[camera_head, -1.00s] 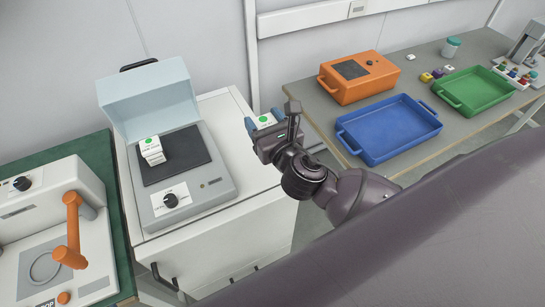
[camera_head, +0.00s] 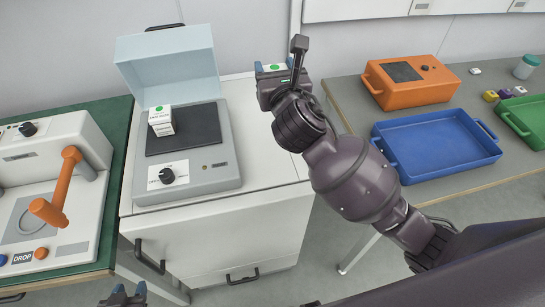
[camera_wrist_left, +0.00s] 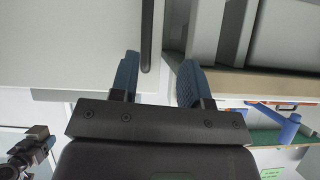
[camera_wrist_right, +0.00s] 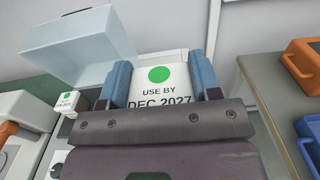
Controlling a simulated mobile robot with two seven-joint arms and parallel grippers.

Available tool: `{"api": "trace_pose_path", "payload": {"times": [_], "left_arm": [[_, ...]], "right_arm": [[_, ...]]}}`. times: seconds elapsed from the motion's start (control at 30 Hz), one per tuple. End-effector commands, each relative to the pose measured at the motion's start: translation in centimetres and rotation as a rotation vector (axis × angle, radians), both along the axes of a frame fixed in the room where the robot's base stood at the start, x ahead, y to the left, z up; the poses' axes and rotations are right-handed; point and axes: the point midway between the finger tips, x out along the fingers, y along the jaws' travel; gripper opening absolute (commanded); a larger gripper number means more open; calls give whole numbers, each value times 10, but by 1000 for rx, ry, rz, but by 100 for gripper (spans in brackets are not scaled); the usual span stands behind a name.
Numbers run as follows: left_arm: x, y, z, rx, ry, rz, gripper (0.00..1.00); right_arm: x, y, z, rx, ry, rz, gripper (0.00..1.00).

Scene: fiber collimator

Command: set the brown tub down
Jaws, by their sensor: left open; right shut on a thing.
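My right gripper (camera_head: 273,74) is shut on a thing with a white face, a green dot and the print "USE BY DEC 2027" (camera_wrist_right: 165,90). No brown shows on it, and I cannot tell if it is the brown tub. It is over the back right part of the white cabinet top (camera_head: 262,135), right of the grey machine; I cannot tell whether it touches the top. My left gripper (camera_head: 125,297) is low in front of the cabinet, at the bottom edge of the head view. Its fingers are apart and empty in the left wrist view (camera_wrist_left: 157,82).
The grey machine (camera_head: 215,180) has a raised light blue lid (camera_head: 170,65) and a small white box (camera_head: 160,120) on its dark pad. An orange-handled machine (camera_head: 75,200) stands left. A blue tray (camera_head: 435,140) and orange box (camera_head: 410,85) are right. The cabinet top's front right is clear.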

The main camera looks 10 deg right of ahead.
Motion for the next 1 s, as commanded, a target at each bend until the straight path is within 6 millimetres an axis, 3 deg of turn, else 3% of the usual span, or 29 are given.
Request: {"api": "trace_pose_path", "payload": {"times": [0.17,0.7,1.0], "left_arm": [[0,0,-10,2,6,-3,43],[-3,-3,-44,2,45,-14,43],[5,-5,-44,4,33,-23,43]], "right_arm": [[5,5,-15,0,10,4,30],[4,5,-129,0,13,4,30],[4,5,-150,0,8,5,30]]}}
